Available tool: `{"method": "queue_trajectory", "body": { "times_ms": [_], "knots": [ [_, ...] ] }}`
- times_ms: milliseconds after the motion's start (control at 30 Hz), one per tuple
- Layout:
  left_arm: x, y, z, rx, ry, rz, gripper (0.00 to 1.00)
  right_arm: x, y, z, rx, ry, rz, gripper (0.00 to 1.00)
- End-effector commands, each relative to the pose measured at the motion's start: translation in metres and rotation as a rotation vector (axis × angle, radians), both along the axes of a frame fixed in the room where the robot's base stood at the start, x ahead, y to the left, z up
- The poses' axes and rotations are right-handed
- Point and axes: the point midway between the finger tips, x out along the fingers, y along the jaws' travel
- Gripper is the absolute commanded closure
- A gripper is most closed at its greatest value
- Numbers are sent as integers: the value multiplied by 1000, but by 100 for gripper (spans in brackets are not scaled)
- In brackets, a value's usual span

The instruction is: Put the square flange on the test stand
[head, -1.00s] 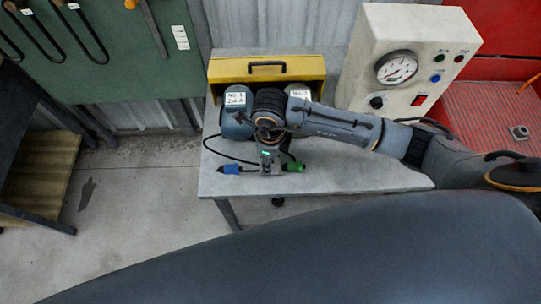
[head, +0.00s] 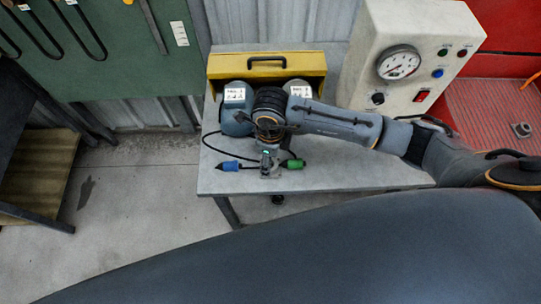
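My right gripper (head: 269,172) points down over the grey table, between a blue-ended plug and a green-ended plug. Its fingers are small and seen from above, so I cannot tell whether they are open or shut, or hold anything. A small grey square piece with a round opening (head: 521,130) lies on the red ribbed surface at the far right; it may be the square flange. The beige box with a gauge (head: 408,60) at the table's back right may be the test stand; I cannot tell for sure. My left gripper is not in view.
The grey table (head: 350,178) is clear at its front right. A blue plug (head: 230,166) and a green plug (head: 293,163) lie near its front edge, with a black cable. A dark-framed shelf (head: 35,175) stands left.

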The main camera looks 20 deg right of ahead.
Motion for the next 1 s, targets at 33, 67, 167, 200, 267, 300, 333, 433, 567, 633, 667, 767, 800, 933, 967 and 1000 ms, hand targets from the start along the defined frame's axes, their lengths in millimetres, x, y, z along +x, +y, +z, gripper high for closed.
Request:
{"method": "queue_trajectory", "body": {
  "times_ms": [33, 67, 167, 200, 267, 300, 333, 433, 567, 633, 667, 767, 800, 933, 967, 1000],
  "knots": [
    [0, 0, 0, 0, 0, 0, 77, 0, 0, 0, 0, 0, 0, 37],
    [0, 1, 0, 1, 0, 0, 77, 0, 0, 0, 0, 0, 0, 37],
    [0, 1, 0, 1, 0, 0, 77, 0, 0, 0, 0, 0, 0, 37],
    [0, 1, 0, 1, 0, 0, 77, 0, 0, 0, 0, 0, 0, 37],
    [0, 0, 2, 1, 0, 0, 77, 0, 0, 2, 0, 0, 0, 37],
    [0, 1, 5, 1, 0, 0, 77, 0, 0, 5, 0, 0, 0, 37],
    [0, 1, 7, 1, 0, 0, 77, 0, 0, 7, 0, 0, 0, 37],
    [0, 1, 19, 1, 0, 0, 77, 0, 0, 18, -1, -1, -1, 37],
    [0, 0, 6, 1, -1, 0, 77, 2, 0, 41, 2, -8, 2, 37],
    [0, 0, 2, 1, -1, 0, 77, 2, 1, 58, 2, -8, 2, 37],
    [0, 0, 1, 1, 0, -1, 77, 2, 1, 65, 2, -8, 2, 37],
    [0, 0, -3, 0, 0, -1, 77, 2, 1, 87, 2, -8, 1, 37],
    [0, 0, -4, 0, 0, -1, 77, 1, 1, 95, 2, -6, 2, 37],
    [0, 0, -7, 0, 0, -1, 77, 1, 0, 116, 1, -4, 1, 37],
    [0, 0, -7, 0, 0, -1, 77, 1, 0, 120, 1, -3, 0, 37],
    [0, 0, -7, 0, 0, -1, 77, 1, 1, 124, 1, -3, 0, 37]
  ]
}}
